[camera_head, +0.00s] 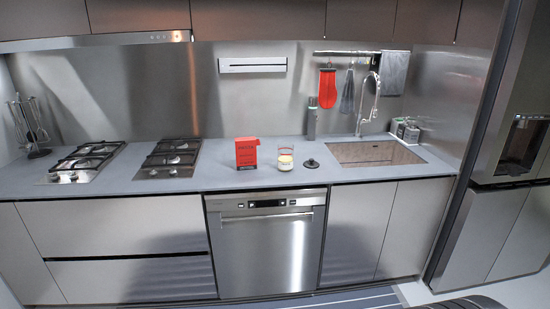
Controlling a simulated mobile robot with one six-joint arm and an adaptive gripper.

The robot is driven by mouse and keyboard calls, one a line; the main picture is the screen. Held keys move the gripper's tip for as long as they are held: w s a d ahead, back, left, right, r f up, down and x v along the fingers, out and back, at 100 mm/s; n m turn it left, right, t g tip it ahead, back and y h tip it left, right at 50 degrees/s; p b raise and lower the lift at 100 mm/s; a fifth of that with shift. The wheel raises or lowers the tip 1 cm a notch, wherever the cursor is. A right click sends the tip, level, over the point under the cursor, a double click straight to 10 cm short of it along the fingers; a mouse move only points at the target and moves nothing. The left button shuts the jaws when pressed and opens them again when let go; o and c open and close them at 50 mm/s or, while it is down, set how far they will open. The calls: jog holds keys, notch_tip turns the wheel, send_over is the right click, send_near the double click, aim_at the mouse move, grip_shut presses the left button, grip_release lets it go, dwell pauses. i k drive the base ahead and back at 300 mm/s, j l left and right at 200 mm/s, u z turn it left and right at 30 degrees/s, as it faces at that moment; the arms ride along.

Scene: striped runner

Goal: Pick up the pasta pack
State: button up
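A red box (247,153), which looks like the pasta pack, stands upright on the grey counter, right of the stove burners and close to the front edge. Its label is too small to read. A small glass jar (285,161) with pale yellow contents stands just to its right, apart from it. My gripper is not in view, and nothing touches the red box.
A dark round lid-like object (310,164) lies right of the jar. Two gas hobs (170,158) are at left, a sink (375,153) with a tall tap at right. A dishwasher (268,245) is below. A striped runner (335,300) lies on the floor.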

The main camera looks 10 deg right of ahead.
aim_at(245, 147)
jog(key=i+j+z, duration=0.3)
jog(key=i+j, duration=0.7)
jog(key=i, duration=0.4)
jog(key=i+j+z, duration=0.3)
jog(key=i+j, duration=0.95)
